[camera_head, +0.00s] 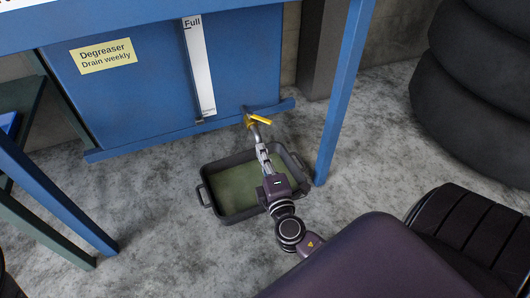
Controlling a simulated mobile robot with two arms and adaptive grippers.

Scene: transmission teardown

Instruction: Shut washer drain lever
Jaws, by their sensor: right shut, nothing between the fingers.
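The yellow drain lever (260,119) sits on a drain valve at the lower right edge of the blue washer tank (140,98). It slants slightly down to the right. My right gripper (262,150) is shut and empty just below the lever and points up at the valve. I cannot tell whether its tips touch the lever or the valve. My left gripper is not in view.
A dark drain tray (205,184) with greenish liquid lies on the floor under the valve. A blue leg (345,90) stands right of the valve. Stacked tires (470,110) are at the right. A blue and green frame is at the left.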

